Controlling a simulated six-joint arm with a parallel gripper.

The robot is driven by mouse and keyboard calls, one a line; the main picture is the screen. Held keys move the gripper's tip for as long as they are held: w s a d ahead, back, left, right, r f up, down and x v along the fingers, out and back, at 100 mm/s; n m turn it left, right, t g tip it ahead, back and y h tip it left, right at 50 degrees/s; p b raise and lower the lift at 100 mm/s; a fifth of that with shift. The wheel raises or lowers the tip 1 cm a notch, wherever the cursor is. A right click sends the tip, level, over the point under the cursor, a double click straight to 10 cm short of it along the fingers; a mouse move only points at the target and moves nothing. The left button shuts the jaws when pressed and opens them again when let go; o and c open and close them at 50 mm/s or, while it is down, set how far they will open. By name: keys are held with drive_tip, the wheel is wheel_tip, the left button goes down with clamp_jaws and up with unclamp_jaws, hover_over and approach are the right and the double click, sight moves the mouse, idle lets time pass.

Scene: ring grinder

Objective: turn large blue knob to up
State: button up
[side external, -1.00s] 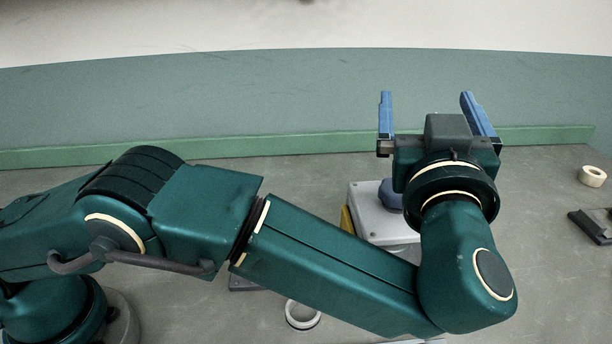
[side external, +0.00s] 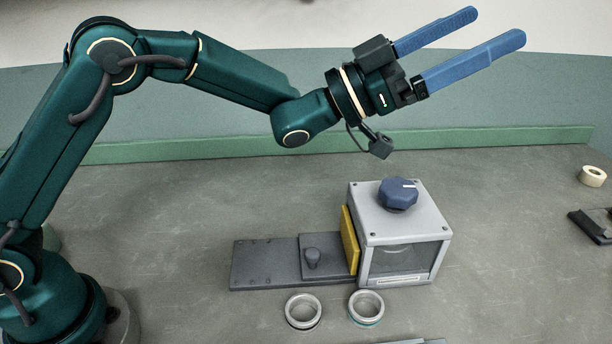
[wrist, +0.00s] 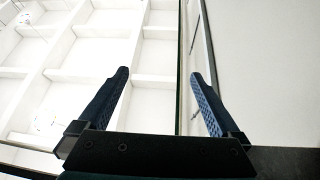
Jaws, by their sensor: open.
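The large blue knob (side external: 398,194) sits on top of the grey box-shaped grinder (side external: 404,235). A pale mark on the knob lies near its right side in the side external view. My gripper (side external: 500,25) is high above the bench, up and to the right of the knob and well apart from it. Its two blue fingers are spread and empty, pointing up and to the right. In the wrist view my gripper (wrist: 158,75) is open with nothing between the fingers. The knob is not in the wrist view, which shows ceiling and wall.
A yellow plate (side external: 349,240) is at the grinder's left side, beside a dark slide (side external: 265,264) with a small dark knob (side external: 313,258). Two metal rings (side external: 303,311) (side external: 366,307) lie in front. A cream roll (side external: 592,176) and a dark item (side external: 594,225) are at far right.

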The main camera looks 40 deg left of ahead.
sight(385, 185)
drive_tip(key=a+f+g+y, duration=0.1)
drive_tip(key=a+f+g, duration=0.1)
drive_tip(key=f, duration=0.5)
drive_tip(key=s+a+f+g+y, duration=0.1)
drive_tip(key=a+f+g, duration=0.1)
drive_tip(key=f, duration=0.5)
drive_tip(key=a+f+g+y, duration=0.1)
drive_tip(key=a+f+g, duration=0.1)
drive_tip(key=f, duration=0.5)
drive_tip(key=shift+s+f, duration=0.2)
drive_tip(key=shift+s, duration=0.15)
drive_tip(key=shift+w+d+f, duration=0.1)
drive_tip(key=shift+d+f, duration=0.05)
drive_tip(key=shift+x, duration=2.4)
drive_tip(key=c, duration=1.4)
